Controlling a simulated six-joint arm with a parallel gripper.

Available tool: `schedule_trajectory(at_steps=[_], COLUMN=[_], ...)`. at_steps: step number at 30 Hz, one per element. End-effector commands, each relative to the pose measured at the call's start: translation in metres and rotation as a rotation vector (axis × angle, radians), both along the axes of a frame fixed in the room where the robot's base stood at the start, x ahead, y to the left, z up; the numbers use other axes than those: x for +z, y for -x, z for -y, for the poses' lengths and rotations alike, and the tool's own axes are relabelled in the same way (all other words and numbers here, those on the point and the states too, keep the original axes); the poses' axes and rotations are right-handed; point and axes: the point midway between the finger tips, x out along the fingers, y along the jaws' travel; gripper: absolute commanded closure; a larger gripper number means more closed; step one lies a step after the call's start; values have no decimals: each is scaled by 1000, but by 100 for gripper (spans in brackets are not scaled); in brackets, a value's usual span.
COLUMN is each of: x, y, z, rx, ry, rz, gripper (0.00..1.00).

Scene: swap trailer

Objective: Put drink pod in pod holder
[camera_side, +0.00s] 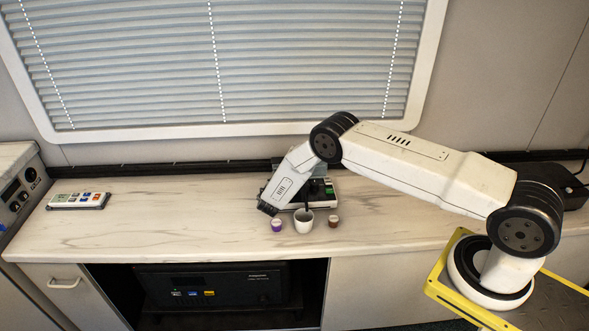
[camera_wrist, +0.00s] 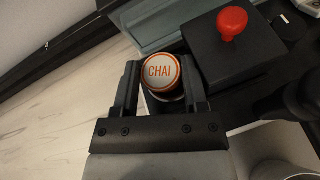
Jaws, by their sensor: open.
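A drink pod with a white lid marked CHAI and an orange rim (camera_wrist: 160,72) sits upright between the two black fingers of my gripper (camera_wrist: 162,75) in the wrist view. The fingers are open, one on each side of it. What lies under the pod is mostly hidden, so I cannot tell whether it rests in the pod holder. The pod machine (camera_side: 326,194) stands on the counter, partly hidden behind my arm. In the wrist view, its black block with a red knob (camera_wrist: 233,22) is just right of the pod.
A remote-like panel (camera_side: 78,201) lies far left. The counter between it and the purple pod is clear.

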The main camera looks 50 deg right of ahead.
Motion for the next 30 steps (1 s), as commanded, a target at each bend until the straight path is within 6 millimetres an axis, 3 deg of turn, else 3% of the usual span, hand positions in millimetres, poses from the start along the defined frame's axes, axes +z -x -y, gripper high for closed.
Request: schedule_trajectory(at_steps=[2, 21, 30], x=[-3, 34, 42], y=[9, 50, 62], z=[-9, -72, -88], rx=[2, 8, 6], ry=[-6, 2, 2], rz=[-14, -4, -3], gripper=[33, 33, 33])
